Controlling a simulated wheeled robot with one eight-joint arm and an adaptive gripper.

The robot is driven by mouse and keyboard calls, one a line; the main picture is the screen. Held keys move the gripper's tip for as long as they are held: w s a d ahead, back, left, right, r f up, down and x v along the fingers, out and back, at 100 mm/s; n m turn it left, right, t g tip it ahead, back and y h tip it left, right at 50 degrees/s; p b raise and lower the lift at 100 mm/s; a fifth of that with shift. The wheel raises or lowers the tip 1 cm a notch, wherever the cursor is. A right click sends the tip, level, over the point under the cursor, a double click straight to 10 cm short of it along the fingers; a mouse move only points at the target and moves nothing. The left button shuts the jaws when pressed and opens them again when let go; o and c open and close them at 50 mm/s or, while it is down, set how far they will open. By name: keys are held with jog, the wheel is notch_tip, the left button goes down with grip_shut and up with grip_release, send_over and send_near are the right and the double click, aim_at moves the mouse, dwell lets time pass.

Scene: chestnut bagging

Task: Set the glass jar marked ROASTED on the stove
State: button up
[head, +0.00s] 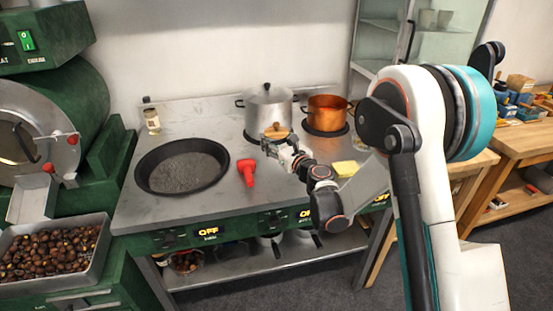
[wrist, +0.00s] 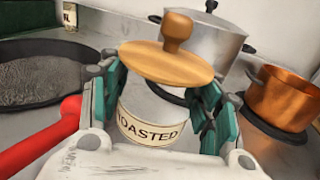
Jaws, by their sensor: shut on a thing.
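The glass jar (wrist: 150,130) has a round wooden lid with a knob. My gripper (wrist: 160,110) is shut on the jar, with teal fingers on both sides. In the head view my gripper (head: 290,156) is over the stove (head: 190,118), in front of the steel pot, and the jar's wooden lid (head: 277,131) shows there. The jar looks roughly upright. I cannot tell whether its base touches the stove top, as my gripper hides it.
A black pan (head: 182,168) is left on the stove, with a red handle (head: 246,172) to its right. A steel pot (head: 268,107) and a copper pot (head: 327,115) stand behind. A yellow block (head: 346,168) lies at right. A small bottle (head: 151,121) stands at back left.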

jog(key=shift+f+b, duration=0.95)
jog(key=shift+f, duration=1.8)
jog(key=shift+r, duration=0.1)
jog(key=o, duration=1.2)
jog(key=shift+o, duration=0.2)
